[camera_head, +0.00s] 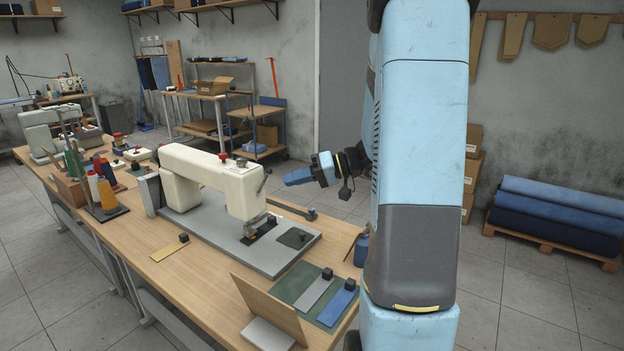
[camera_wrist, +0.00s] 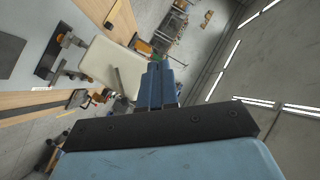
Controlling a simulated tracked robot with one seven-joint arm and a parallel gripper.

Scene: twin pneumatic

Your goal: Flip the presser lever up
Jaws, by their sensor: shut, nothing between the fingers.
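The cream sewing machine (camera_head: 215,175) stands on a grey base plate on the wooden table. A thin dark lever (camera_head: 264,182) shows at the right end of its head, seemingly the presser lever. In the wrist view a grey lever (camera_wrist: 118,82) sticks out from the cream machine head (camera_wrist: 104,62), left of the fingers. My gripper (camera_head: 287,180) is to the right of the lever, at about its height, with its blue fingers pointing at the machine head and a small gap between. In the wrist view my gripper (camera_wrist: 156,66) is shut and empty.
Thread cones (camera_head: 95,187) stand left of the machine. A leaning wooden board (camera_head: 268,305) and a green mat (camera_head: 300,284) with strips lie at the table's near end. Fabric rolls (camera_head: 555,212) lie on a pallet at right.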

